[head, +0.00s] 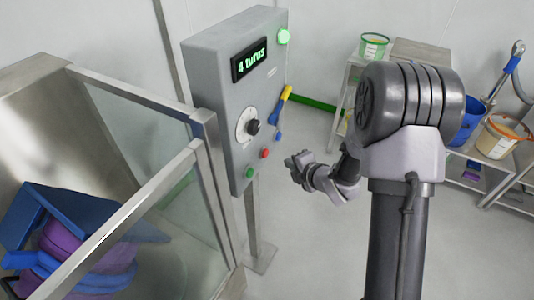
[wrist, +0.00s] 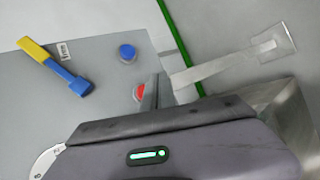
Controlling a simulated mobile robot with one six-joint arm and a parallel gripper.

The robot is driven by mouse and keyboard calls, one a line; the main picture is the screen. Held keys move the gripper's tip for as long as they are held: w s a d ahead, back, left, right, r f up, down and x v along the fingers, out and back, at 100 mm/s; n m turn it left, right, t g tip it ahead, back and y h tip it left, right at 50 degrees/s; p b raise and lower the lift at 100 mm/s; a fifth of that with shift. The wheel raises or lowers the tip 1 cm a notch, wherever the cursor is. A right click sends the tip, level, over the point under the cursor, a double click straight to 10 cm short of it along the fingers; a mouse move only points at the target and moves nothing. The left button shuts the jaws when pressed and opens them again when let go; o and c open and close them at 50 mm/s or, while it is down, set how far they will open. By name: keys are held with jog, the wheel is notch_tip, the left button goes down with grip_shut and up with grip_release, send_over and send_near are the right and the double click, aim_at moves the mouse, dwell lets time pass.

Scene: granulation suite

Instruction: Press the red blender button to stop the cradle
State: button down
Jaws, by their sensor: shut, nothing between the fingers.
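The red button (head: 264,154) sits low on the front of the grey control box (head: 213,85), between a blue button (head: 279,136) and a green button (head: 250,172). My gripper (head: 293,162) is shut and empty, just right of the red button in the head view. In the wrist view the fingertips (wrist: 158,88) partly cover the red button (wrist: 138,92); I cannot tell whether they touch it. The box's display (head: 250,60) reads "4 turns" and a green lamp (head: 284,37) is lit. The blue cradle (head: 60,215) with purple parts is at lower left, behind glass.
A yellow and blue lever (head: 282,103) and a dial (head: 250,125) stick out of the box near the buttons. A metal-framed glass guard (head: 150,150) stands left of the box. Shelves (head: 395,52) with buckets stand at the back right. The floor between is clear.

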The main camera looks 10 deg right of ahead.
aim_at(265, 153)
jog(key=shift+w+a+b, duration=0.3)
jog(key=shift+w+a, duration=0.4)
jog(key=shift+a, duration=0.2)
jog(key=shift+w+a+b, duration=0.25)
jog(key=shift+w+a, duration=0.4)
jog(key=shift+a, duration=0.35)
dwell(0.6)
jog(key=shift+w+a+b, duration=0.25)
jog(key=shift+b, duration=0.15)
jog(key=shift+w+a+b, duration=0.25)
jog(key=shift+a+b, duration=0.05)
jog(key=shift+a, duration=0.1)
dwell(0.8)
jog(key=shift+d, duration=0.1)
jog(key=shift+s+d+b, duration=0.3)
jog(key=shift+s+d, duration=0.25)
jog(key=shift+d, duration=0.05)
